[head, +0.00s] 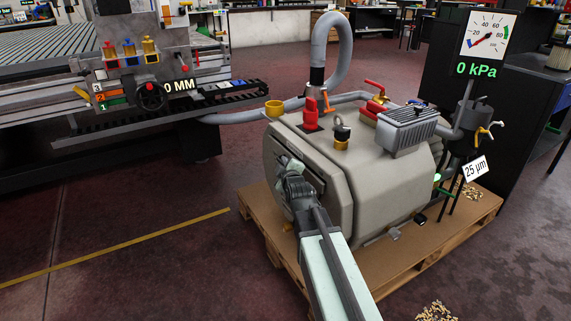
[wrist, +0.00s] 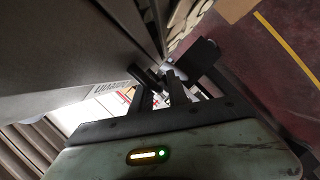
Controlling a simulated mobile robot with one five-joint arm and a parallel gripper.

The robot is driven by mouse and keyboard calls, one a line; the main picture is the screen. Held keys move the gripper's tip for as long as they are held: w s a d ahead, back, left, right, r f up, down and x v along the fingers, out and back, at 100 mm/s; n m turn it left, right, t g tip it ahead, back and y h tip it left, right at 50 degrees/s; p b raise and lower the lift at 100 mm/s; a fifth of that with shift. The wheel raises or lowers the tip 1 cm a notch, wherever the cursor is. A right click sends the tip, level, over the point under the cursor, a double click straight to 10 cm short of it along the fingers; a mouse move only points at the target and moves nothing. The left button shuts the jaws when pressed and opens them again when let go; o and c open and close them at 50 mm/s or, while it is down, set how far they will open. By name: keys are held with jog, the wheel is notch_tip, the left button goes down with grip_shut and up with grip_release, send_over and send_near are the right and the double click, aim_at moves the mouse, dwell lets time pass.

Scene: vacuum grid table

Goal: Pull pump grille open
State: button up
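The beige pump (head: 385,190) stands on a wooden pallet. Its left end carries a rounded beige end panel (head: 330,160), set off from the body by a dark seam; this appears to be the grille, but its slats do not show clearly. My gripper (head: 284,165) is at the left face of this panel and hides part of it. In the wrist view, the dark fingers of my gripper (wrist: 163,82) are close to a grey panel surface (wrist: 70,55) with a dark gap beside it. Whether they touch or hold anything is unclear.
The pallet (head: 410,270) extends around the pump. A grey hose (head: 345,45) rises from the pump top. A gauge (head: 488,38) reads 0 kPa at right. The grid table (head: 60,50) stands at back left. Floor left of the pallet is clear, with a yellow line (head: 120,246).

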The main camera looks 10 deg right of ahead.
jog(key=shift+a, duration=0.3)
jog(key=shift+d, duration=0.15)
grip_shut()
jog(key=shift+w+d, duration=0.1)
jog(key=shift+d, duration=0.15)
dwell(0.7)
